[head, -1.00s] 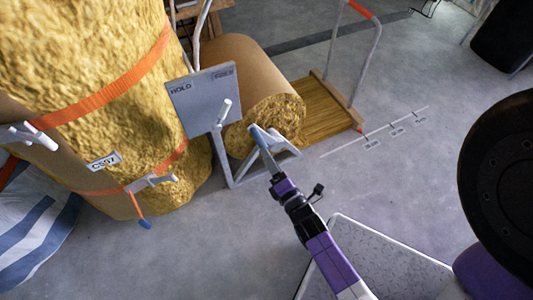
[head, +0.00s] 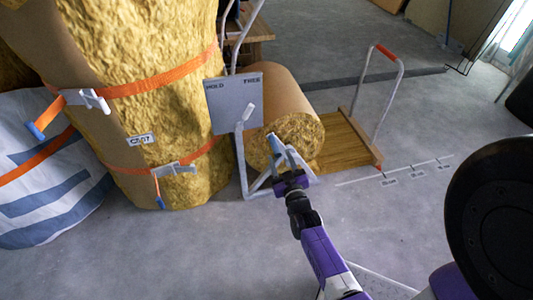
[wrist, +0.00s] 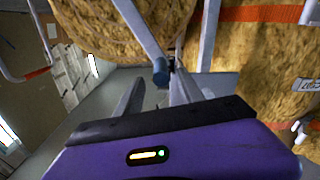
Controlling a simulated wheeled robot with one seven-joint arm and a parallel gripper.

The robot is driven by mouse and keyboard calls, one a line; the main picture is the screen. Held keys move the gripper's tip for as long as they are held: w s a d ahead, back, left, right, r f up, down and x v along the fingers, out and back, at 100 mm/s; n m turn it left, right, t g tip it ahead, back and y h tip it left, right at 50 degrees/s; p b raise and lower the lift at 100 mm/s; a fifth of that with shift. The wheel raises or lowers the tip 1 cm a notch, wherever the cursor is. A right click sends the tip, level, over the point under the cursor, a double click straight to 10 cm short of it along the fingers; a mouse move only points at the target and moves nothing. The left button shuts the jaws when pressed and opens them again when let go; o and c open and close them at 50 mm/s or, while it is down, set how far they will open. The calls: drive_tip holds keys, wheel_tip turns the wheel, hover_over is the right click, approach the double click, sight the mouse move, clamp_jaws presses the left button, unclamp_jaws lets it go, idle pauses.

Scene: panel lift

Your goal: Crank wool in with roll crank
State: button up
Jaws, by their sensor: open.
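The wool roll (head: 299,136) lies on its side in brown wrap, its yellow end facing me; its lower part is hidden by my arm. In the wrist view a grey crank arm (wrist: 139,27) crosses the roll and ends in a dark blue knob (wrist: 161,72). My gripper (head: 285,160) is in front of the roll's end, and its fingers are spread. In the wrist view the knob appears between the open fingertips (wrist: 160,82); I cannot tell whether they touch it.
A grey HOLD/FREE panel (head: 221,109) with a light lever (head: 247,113) stands left of the roll. A tall strapped wool bale (head: 180,90) is further left. A wooden cart (head: 350,143) with a red-gripped handle (head: 387,53) is behind right. Floor at right is open.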

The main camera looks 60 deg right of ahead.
sight(271, 137)
drive_tip(key=shift+m, duration=0.5)
drive_tip(key=shift+b+x, duration=1)
drive_tip(key=shift+x, duration=2.9)
drive_tip(key=shift+w+a, duration=0.1)
clamp_jaws()
